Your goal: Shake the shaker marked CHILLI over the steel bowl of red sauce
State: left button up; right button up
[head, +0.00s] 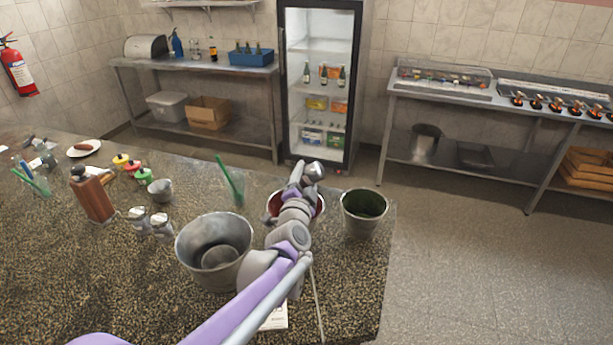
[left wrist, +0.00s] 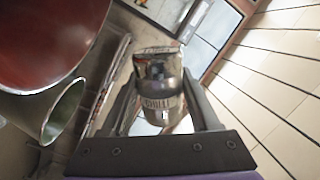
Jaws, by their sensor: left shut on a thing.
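The steel bowl of red sauce (head: 273,208) stands near the counter's far right edge, partly hidden behind my left arm. Its red inside fills the upper left of the left wrist view (left wrist: 50,40). My left gripper (head: 309,168) is beyond that bowl's far side in the head view. It is shut on a small steel shaker (left wrist: 160,85), which sits between both fingers in the left wrist view. My right gripper is not in view.
A steel bowl with a dark green inside (head: 363,212) stands right of the sauce bowl. A large steel bucket (head: 213,250) is to its left.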

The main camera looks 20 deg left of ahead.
aim_at(306, 167)
pick_arm(q)
jog(key=shift+s+r, duration=0.1)
jog(key=shift+r, duration=0.7)
jog(key=shift+s, duration=0.15)
notch_tip(306, 167, down, 4)
jog(key=shift+f, duration=0.1)
jog(key=r, duration=0.3)
jog(key=shift+w+r, duration=0.25)
jog(key=shift+r, duration=0.05)
jog(key=shift+s+r, duration=0.1)
jog(key=shift+r, duration=0.2)
jog(key=shift+s, duration=0.15)
jog(key=shift+r, duration=3)
